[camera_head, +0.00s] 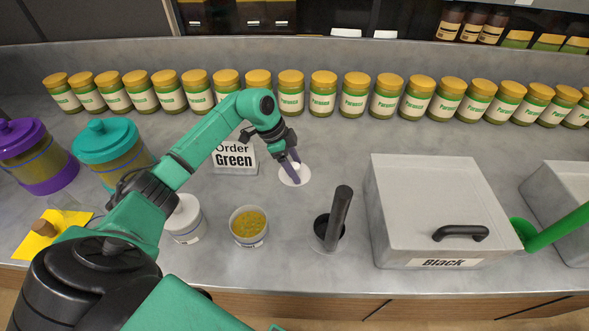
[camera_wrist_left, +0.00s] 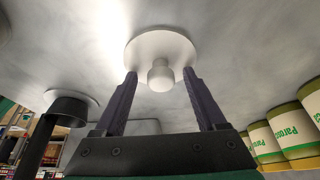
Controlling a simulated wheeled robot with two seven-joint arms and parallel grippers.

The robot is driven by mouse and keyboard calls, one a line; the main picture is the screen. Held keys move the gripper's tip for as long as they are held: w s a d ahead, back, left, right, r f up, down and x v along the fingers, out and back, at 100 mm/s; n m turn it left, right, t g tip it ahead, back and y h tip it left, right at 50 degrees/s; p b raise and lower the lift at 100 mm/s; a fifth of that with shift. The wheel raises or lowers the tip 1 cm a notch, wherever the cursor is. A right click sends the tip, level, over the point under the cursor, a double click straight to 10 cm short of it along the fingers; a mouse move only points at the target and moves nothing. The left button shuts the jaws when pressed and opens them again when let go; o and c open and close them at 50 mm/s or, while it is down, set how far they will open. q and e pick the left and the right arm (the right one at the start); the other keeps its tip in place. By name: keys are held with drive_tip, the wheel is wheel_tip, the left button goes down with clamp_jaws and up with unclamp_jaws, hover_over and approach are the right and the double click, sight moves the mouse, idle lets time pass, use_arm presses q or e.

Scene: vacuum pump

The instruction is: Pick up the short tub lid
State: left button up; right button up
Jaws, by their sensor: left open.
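The short tub lid, a white disc with a round knob (camera_head: 301,181), lies on the grey counter. It also shows in the left wrist view (camera_wrist_left: 140,46), where its knob stands toward my fingers. My left gripper (camera_head: 291,161) is open at the lid; in the left wrist view its two purple fingers (camera_wrist_left: 160,84) stand apart on either side of the knob, with visible gaps. An open white tub (camera_head: 248,226) with yellow-green contents stands nearer the front edge, left of the lid. My right gripper is in neither view.
A black cup with a dark upright handle (camera_head: 338,218) stands in front of the lid. A grey box (camera_head: 430,200) labelled Black is to the right. An "Order Green" sign (camera_head: 235,157) stands left. Several jars (camera_head: 290,95) line the back.

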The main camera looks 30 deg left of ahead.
use_arm(q)
clamp_jaws()
